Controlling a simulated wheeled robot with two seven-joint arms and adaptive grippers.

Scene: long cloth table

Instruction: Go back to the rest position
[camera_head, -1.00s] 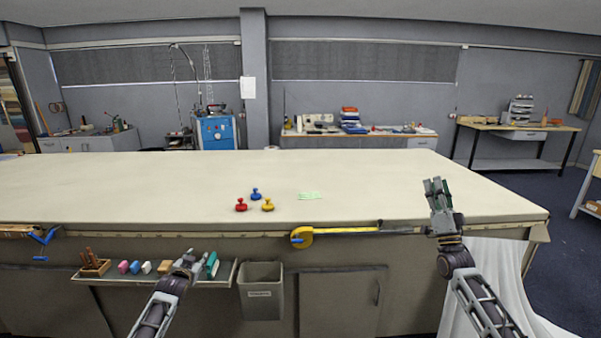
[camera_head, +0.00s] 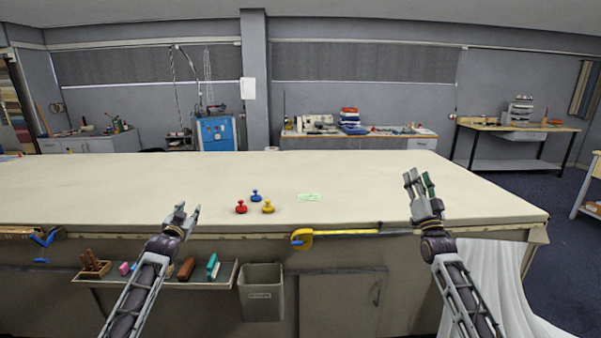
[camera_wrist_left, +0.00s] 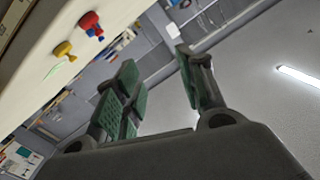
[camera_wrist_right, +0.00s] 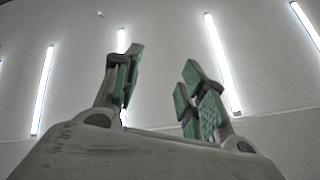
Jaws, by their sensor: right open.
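My left gripper (camera_head: 183,217) is raised at the table's front edge, left of the pawn-shaped pieces. In the left wrist view its fingers (camera_wrist_left: 160,90) are apart with nothing between them. My right gripper (camera_head: 419,184) is raised over the table's front right part. In the right wrist view its fingers (camera_wrist_right: 160,85) are apart and empty, pointing up at the ceiling. On the table stand a red piece (camera_head: 241,207), a blue piece (camera_head: 255,196) and a yellow piece (camera_head: 268,207). They also show at the upper left of the left wrist view.
The long cloth table (camera_head: 120,190) spans the front. A pale green note (camera_head: 309,197) lies right of the pieces. A yellow tape measure (camera_head: 303,239) is on the front edge. Below are a grey bin (camera_head: 262,295) and a shelf (camera_head: 222,282) with small blocks. The table's far part is clear.

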